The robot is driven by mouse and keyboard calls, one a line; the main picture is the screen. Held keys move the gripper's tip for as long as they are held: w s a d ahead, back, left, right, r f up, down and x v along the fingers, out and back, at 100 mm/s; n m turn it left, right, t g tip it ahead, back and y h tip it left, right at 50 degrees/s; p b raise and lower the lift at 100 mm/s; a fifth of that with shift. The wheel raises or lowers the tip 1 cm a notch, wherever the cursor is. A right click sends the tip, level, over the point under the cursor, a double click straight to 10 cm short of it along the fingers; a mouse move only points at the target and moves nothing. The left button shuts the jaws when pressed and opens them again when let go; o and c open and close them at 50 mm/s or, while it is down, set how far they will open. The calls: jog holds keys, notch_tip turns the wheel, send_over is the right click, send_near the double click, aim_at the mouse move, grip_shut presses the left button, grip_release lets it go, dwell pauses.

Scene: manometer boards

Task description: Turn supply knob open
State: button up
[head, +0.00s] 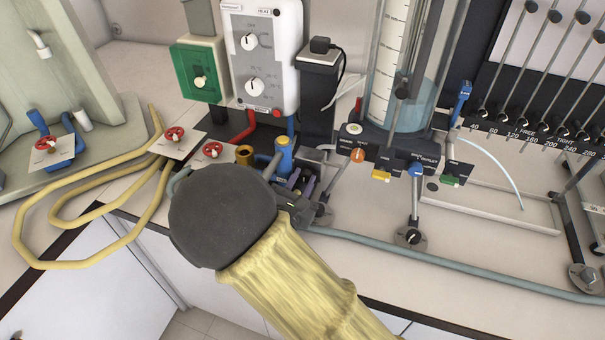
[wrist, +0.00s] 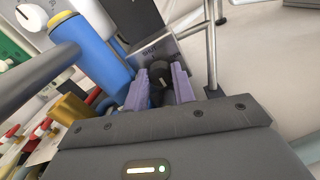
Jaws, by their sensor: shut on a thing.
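My gripper (head: 298,187) is at the bench in the middle of the head view, where my arm hides much of what lies in front of it. In the wrist view its two purple fingers (wrist: 160,88) are closed on the sides of a small dark knob (wrist: 159,74). The knob's pointer direction is hidden between the fingers.
A blue cylinder with a yellow top (head: 284,155) stands close to my gripper, also in the wrist view (wrist: 92,52). Red-handled valves (head: 213,150) and yellow hoses (head: 95,209) lie left. A water column (head: 410,105) with coloured knobs stands right. A grey pipe (head: 450,264) runs along the front.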

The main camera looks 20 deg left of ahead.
jog(key=n+p, duration=0.2)
jog(key=n, duration=0.1)
jog(key=n+p, duration=0.3)
jog(key=shift+s+a+f+n+p, duration=0.1)
jog(key=shift+s+n+p, duration=0.05)
jog(key=shift+n+p, duration=0.2)
jog(key=shift+f+n+p, duration=0.2)
jog(key=shift+n+p, duration=0.75)
jog(key=shift+n, duration=0.1)
jog(key=o, duration=0.9)
jog(key=shift+o, duration=0.4)
jog(key=shift+r, duration=0.2)
jog(key=shift+r, duration=0.15)
